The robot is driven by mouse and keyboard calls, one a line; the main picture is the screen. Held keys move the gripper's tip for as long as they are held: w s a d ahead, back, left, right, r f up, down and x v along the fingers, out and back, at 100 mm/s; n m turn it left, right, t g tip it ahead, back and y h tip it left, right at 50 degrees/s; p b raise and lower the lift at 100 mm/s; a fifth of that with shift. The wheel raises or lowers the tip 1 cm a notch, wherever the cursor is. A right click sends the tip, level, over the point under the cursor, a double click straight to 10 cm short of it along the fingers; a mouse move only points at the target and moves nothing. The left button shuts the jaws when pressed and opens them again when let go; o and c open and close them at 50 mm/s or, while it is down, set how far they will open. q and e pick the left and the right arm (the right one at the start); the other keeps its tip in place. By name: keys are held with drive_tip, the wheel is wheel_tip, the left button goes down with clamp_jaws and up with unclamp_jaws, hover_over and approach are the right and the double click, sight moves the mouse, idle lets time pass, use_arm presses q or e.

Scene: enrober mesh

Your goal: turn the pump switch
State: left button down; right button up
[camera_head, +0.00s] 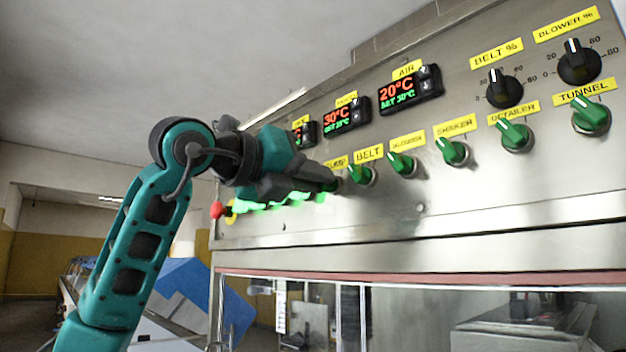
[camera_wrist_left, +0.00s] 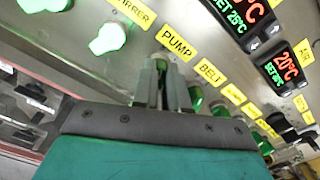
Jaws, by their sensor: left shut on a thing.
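The pump switch (camera_wrist_left: 158,66) is a green knob under the yellow PUMP label (camera_wrist_left: 176,43) in the left wrist view. My left gripper (camera_wrist_left: 164,84) is at it, with its fingers on either side, shut on the knob. In the head view my left gripper (camera_head: 335,183) reaches the panel just below the partly hidden PUMP label (camera_head: 337,162), and the gripper hides the pump switch there. The angle of the switch is hard to tell. My right gripper is in neither view.
The belt switch (camera_head: 361,174) sits close right of my gripper, with more green switches along the row. Black dials (camera_head: 579,63) and displays (camera_head: 410,90) are above. A red emergency button (camera_head: 216,209) is at the panel's left end. Lit green switches (camera_wrist_left: 107,38) lie left of the pump switch.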

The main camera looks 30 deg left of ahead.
use_arm(q)
drive_tip(key=shift+n, duration=0.3)
drive_tip(key=c, duration=1.2)
unclamp_jaws()
drive_tip(key=shift+o, duration=0.2)
drive_tip(key=shift+s, duration=0.1)
drive_tip(key=b+v, duration=0.2)
drive_tip(key=v, duration=1)
drive_tip(key=shift+s+a, duration=0.2)
drive_tip(key=shift+s, duration=0.15)
